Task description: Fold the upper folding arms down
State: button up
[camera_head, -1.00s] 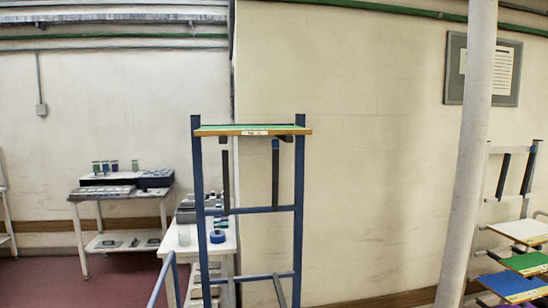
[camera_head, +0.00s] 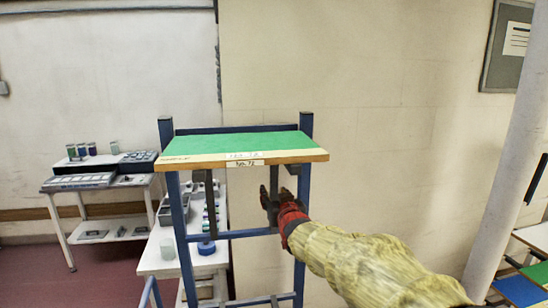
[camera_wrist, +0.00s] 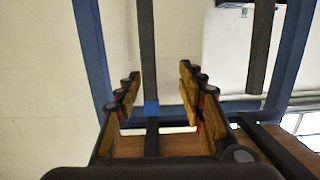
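A blue upright rack holds a green-topped board (camera_head: 235,144) with a wooden front edge and a paper label. Below it, one dark upper folding arm (camera_head: 209,196) hangs upright on the left. The other is largely covered by my gripper (camera_head: 275,197) in the head view. In the wrist view my gripper (camera_wrist: 157,84) is open and empty. One dark folding arm (camera_wrist: 148,45) with a blue end shows between its fingers in the picture; whether the fingers surround it in depth I cannot tell. The second dark bar (camera_wrist: 261,45) is to the right.
The blue crossbar (camera_head: 240,233) runs just below my gripper. A white table (camera_head: 164,246) with small items stands behind the rack at left; another bench (camera_head: 95,187) is further left. A pale pillar (camera_head: 508,170) stands at right, with coloured boards (camera_head: 519,290) beyond.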

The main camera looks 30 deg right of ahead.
aim_at(275, 174)
jog(key=shift+t+h, duration=0.4)
jog(key=shift+t, duration=0.3)
jog(key=w+d+r, duration=0.2)
jog(key=d, duration=0.1)
jog(key=shift+w+r+p, duration=0.25)
jog(key=shift+w+p, duration=0.15)
jog(key=shift+x, duration=3.65)
jog(key=shift+c, duration=1.1)
jog(key=c, duration=0.8)
